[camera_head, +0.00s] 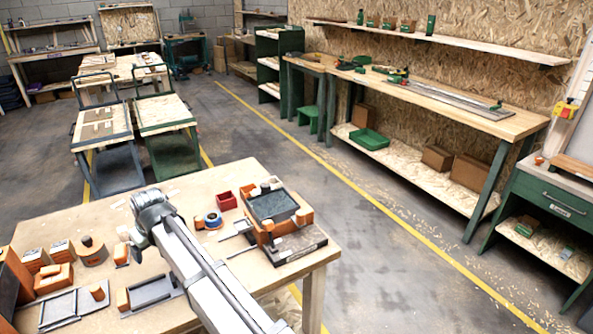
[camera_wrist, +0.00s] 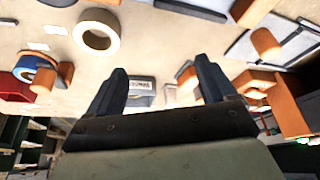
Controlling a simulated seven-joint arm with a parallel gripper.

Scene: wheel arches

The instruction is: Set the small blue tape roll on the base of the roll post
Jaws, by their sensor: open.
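My gripper (camera_wrist: 162,78) is open and empty above the bench, apart from the blue roll.
A red box (camera_head: 227,201) and an orange-cornered dark tray (camera_head: 270,205) stand right of the blue roll. Orange blocks (camera_head: 54,278) and a grey tray (camera_head: 152,289) crowd the left and front of the bench. Some bare bench top (camera_head: 75,222) shows at the back left.

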